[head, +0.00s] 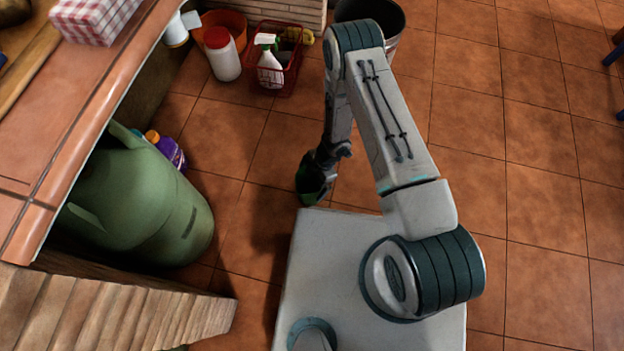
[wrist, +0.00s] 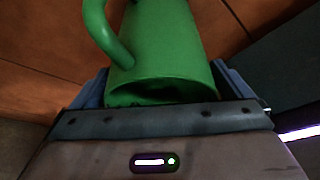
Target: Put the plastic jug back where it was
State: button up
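The green plastic jug (wrist: 165,50) fills the middle of the wrist view. Its handle (wrist: 108,30) is on the left. The jug sits between the two fingers of my gripper (wrist: 165,95), which close on it from both sides. In the head view my gripper (head: 318,172) hangs at the end of my bent arm, over the tiled floor just beyond my base. Only a small dark green part of the jug shows there, and the rest is hidden.
A large green gas cylinder (head: 150,215) and a purple bottle (head: 168,150) stand under the tiled counter (head: 60,130) at left. A white bottle with a red cap (head: 222,58), a red basket (head: 290,80) and a bucket (head: 398,22) stand farther back.

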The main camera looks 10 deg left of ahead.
jog(key=shift+r, duration=0.1)
jog(key=p+v, duration=0.5)
jog(key=v, duration=0.7)
jog(key=w+d+r+m+t+h, duration=0.1)
jog(key=w+d+r+m+t, duration=0.25)
jog(key=w+r, duration=0.5)
jog(key=w+d+r+m+t+h, duration=0.1)
jog(key=w+d+r+m+t, duration=0.35)
jog(key=r, duration=0.65)
jog(key=s+d+r+m+h, duration=0.1)
jog(key=d+r+m+h, duration=0.1)
jog(key=d+r+m, duration=0.3)
jog(key=d+r+m+h, duration=0.1)
jog(key=d+r+m, duration=0.15)
jog(key=r, duration=0.55)
jog(key=s+d+r+m+g, duration=0.1)
jog(key=s+r+m, duration=0.4)
jog(key=s, duration=0.6)
jog(key=s+d+r+m+g+y, duration=0.1)
jog(key=s+r+m, duration=0.4)
jog(key=s, duration=0.6)
notch_tip(320, 180, up, 3)
jog(key=shift+s+d+f+g+y, duration=0.15)
jog(key=shift+s+d+g+y, duration=0.2)
jog(key=shift+g, duration=0.55)
